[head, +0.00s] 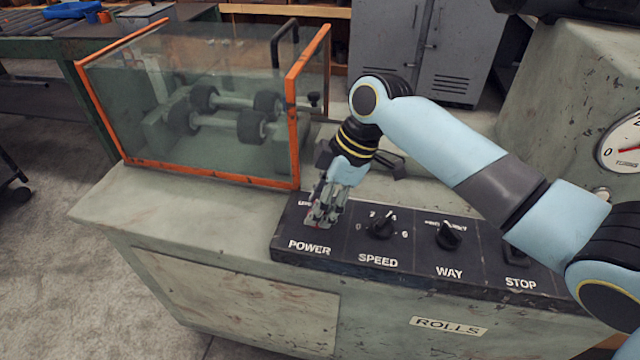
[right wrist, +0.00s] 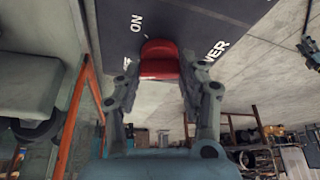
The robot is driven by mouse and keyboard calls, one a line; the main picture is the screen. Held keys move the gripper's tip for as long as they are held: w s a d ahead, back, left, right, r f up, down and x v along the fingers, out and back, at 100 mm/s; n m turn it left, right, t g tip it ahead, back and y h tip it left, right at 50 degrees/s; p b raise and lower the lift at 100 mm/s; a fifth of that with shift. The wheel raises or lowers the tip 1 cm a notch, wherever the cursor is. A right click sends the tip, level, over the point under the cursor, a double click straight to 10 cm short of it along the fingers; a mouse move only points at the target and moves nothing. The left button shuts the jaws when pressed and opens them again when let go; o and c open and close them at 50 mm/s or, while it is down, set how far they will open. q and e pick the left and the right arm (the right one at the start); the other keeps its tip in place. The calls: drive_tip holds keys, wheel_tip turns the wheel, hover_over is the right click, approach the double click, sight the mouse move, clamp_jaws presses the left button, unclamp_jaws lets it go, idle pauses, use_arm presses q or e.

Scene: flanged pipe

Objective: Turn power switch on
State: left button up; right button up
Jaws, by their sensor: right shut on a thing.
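The word ON shows on the panel beside the switch. In the head view my right gripper (head: 322,215) points down at the panel just above the POWER label and mostly hides the switch; only a bit of red shows. Which way the switch is tipped I cannot tell. My left gripper is not in view.
The panel (head: 420,275) also bears a SPEED knob (head: 380,228), a WAY knob (head: 449,236) and a STOP control (head: 517,256) to the right. A glass guard with an orange frame (head: 210,178) encloses rollers behind the panel, close to my right wrist.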

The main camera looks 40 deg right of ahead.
drive_tip(key=m+h+p, duration=0.1)
drive_tip(key=m+p, duration=0.1)
drive_tip(key=p, duration=0.1)
drive_tip(key=m+t+p, duration=0.1)
drive_tip(key=m+p, duration=0.2)
drive_tip(key=m+h+p, duration=0.1)
drive_tip(key=m+p, duration=0.2)
drive_tip(key=p, duration=0.1)
drive_tip(key=shift+s+a+r+t+h, duration=0.15)
drive_tip(key=shift+r+t+h, duration=0.15)
drive_tip(key=shift+t, duration=0.1)
drive_tip(key=m+h+p, duration=0.1)
drive_tip(key=m+p, duration=0.1)
drive_tip(key=shift+f+m, duration=0.1)
drive_tip(key=shift+m, duration=0.2)
drive_tip(key=shift+f+m+h+p, duration=0.15)
drive_tip(key=shift+m+h+p, duration=0.25)
drive_tip(key=shift+m+p, duration=0.5)
drive_tip(key=shift+m, duration=0.3)
drive_tip(key=o, duration=1.2)
drive_tip(key=shift+c, duration=0.2)
